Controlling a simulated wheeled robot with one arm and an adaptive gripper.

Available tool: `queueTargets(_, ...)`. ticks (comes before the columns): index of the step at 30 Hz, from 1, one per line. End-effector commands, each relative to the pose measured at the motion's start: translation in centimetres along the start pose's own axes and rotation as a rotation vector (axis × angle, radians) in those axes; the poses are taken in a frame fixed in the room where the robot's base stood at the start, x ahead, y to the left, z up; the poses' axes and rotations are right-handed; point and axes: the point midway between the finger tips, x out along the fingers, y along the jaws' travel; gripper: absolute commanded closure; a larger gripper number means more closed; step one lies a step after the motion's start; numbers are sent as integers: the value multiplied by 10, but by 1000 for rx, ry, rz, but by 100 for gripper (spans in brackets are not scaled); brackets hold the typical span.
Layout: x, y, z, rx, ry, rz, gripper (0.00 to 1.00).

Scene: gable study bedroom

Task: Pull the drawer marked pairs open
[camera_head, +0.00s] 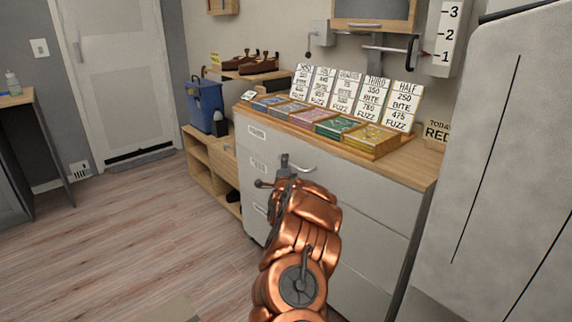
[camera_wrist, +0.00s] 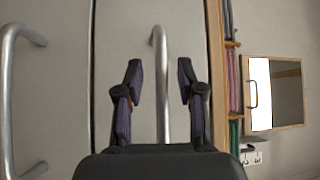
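A light grey drawer unit (camera_head: 345,205) with a wooden top stands in the middle of the head view. My gripper (camera_head: 277,172) is in front of the unit. In the wrist view my gripper (camera_wrist: 160,75) is open, with its fingers apart on either side of the top drawer's metal bar handle (camera_wrist: 159,42). Contact cannot be told. The drawers look shut.
Colored trays and upright price cards (camera_head: 373,92) stand on the unit's top. A low wooden shelf with a blue bin (camera_head: 206,105) is to the left. A large grey cabinet (camera_head: 500,130) is close on the right. The wooden floor (camera_head: 140,230) at the left is clear.

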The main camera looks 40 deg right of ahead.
Motion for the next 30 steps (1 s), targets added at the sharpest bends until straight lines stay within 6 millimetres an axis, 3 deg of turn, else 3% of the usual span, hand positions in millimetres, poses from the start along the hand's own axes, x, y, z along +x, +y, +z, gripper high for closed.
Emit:
queueTargets(14,7,-2,0,1,1,-3,62)
queueTargets(25,7,-1,0,0,0,-2,98)
queueTargets(30,7,-1,0,0,0,-2,100)
